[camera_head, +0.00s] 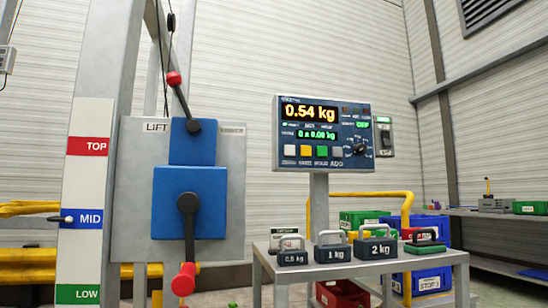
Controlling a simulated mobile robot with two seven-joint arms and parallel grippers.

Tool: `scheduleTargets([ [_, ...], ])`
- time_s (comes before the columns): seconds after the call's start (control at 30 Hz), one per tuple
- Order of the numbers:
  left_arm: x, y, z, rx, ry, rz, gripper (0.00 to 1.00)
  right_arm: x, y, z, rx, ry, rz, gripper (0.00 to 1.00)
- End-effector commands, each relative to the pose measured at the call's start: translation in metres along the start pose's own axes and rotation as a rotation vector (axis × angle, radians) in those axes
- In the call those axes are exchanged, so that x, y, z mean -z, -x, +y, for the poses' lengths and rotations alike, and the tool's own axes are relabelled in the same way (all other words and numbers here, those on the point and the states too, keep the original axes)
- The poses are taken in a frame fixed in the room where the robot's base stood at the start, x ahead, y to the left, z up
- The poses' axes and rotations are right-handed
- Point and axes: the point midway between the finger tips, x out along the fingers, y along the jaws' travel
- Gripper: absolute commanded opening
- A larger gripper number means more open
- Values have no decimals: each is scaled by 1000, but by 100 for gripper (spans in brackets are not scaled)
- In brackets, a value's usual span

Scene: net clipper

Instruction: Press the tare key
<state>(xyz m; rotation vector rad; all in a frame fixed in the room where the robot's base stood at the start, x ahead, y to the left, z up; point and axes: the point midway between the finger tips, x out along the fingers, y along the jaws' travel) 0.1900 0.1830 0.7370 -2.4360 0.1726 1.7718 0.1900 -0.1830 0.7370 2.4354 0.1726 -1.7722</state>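A dark scale panel (323,178) stands on a grey post, right of the middle. Its upper display (310,113) reads 0.54 kg in yellow, and a smaller green display (317,134) sits below it. Along the bottom is a row of keys: a white key (289,150), a yellow key (306,151), a green key (321,151) and a grey key (337,152). The small labels under them are too blurred for me to tell which is tare. A black knob (360,149) is to their right. Neither of my grippers is in view.
A grey table (350,269) below the panel bears weights marked 0.5 kg (292,258), 1 kg (333,254) and 2 kg (377,250). At left is a blue lift control (190,190) with red-knobbed levers, beside a TOP, MID, LOW scale (87,180). Bins and yellow rails stand behind.

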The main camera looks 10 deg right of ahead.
Motion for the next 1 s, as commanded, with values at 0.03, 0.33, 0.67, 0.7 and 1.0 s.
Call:
scheduleTargets([
  [0.03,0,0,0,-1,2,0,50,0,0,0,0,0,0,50],
  [0.33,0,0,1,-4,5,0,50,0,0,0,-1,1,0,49],
  [0.67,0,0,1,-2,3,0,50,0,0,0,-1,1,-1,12],
  [0.7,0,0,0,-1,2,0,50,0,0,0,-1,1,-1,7],
  [1.0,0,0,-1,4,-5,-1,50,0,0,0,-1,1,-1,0],
])
